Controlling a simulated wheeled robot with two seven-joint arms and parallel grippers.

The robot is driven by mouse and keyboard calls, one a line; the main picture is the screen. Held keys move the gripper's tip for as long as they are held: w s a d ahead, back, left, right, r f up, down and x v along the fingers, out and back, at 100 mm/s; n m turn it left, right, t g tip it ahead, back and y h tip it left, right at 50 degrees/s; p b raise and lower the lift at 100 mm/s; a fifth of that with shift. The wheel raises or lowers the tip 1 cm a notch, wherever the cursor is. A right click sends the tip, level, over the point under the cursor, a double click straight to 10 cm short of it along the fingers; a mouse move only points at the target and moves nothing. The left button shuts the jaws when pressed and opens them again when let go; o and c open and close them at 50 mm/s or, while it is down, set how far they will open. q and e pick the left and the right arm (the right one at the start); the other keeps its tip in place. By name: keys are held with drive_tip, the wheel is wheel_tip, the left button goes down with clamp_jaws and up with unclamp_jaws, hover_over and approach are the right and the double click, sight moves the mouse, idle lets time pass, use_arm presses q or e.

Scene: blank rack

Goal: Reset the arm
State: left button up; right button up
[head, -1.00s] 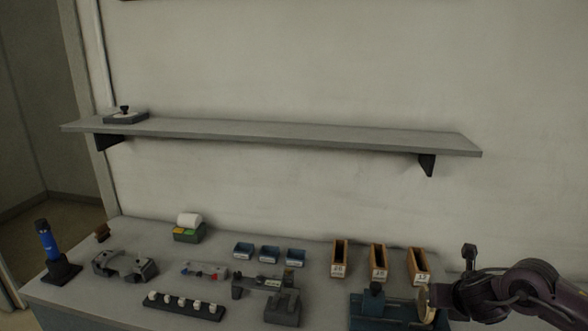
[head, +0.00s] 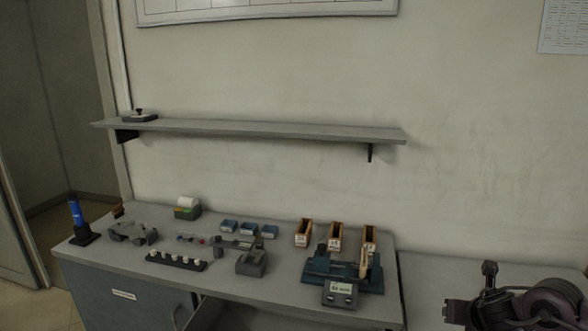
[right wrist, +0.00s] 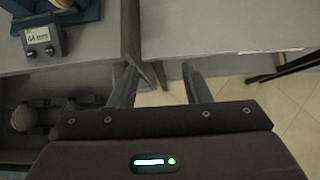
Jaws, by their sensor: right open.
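My right arm (head: 530,304) shows at the lower right of the head view, in front of the grey table on the right. My right gripper (right wrist: 160,82) shows in the right wrist view with its two fingers apart and nothing between them. It points down near the gap between two grey tabletops, over the tiled floor. My left gripper is in neither view.
The workbench holds a blue-green device with a display (head: 341,289), wooden bins (head: 335,238), blue bins (head: 249,229) and a black strip with white knobs (head: 177,261). An open drawer (head: 235,317) juts out below. A wall shelf (head: 270,130) hangs above.

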drive_tip(key=w+a+f+m+g+y, duration=0.1)
drive_tip(key=a+f+m, duration=0.25)
drive_tip(key=f, duration=0.45)
drive_tip(key=w+a+f+m+y, duration=0.2)
drive_tip(key=f+m, duration=0.3)
drive_tip(key=f, duration=0.3)
drive_tip(key=s+a+f+m+g, duration=0.1)
drive_tip(key=s+f+m, duration=0.4)
drive_tip(key=f, duration=0.5)
drive_tip(key=s+a+f+m+g, duration=0.1)
drive_tip(key=s+f+m, duration=0.4)
drive_tip(key=f, duration=0.6)
drive_tip(key=s+a+f+m+g, duration=0.1)
drive_tip(key=s+f+m, duration=0.3)
drive_tip(key=s+f, duration=0.45)
drive_tip(key=s+a+f+m+g, duration=0.15)
drive_tip(key=s+f+m, duration=0.35)
drive_tip(key=s, duration=0.7)
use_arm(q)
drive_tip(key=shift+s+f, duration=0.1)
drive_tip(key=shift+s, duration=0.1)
use_arm(e)
drive_tip(key=s+a+f+m+g, duration=0.1)
drive_tip(key=s+a+f, duration=0.1)
drive_tip(key=s, duration=0.8)
drive_tip(key=s+a+f+m+g+h, duration=0.1)
drive_tip(key=s+a+f+m, duration=0.1)
drive_tip(key=s+f, duration=0.3)
drive_tip(key=s, duration=0.4)
drive_tip(key=shift+s, duration=0.4)
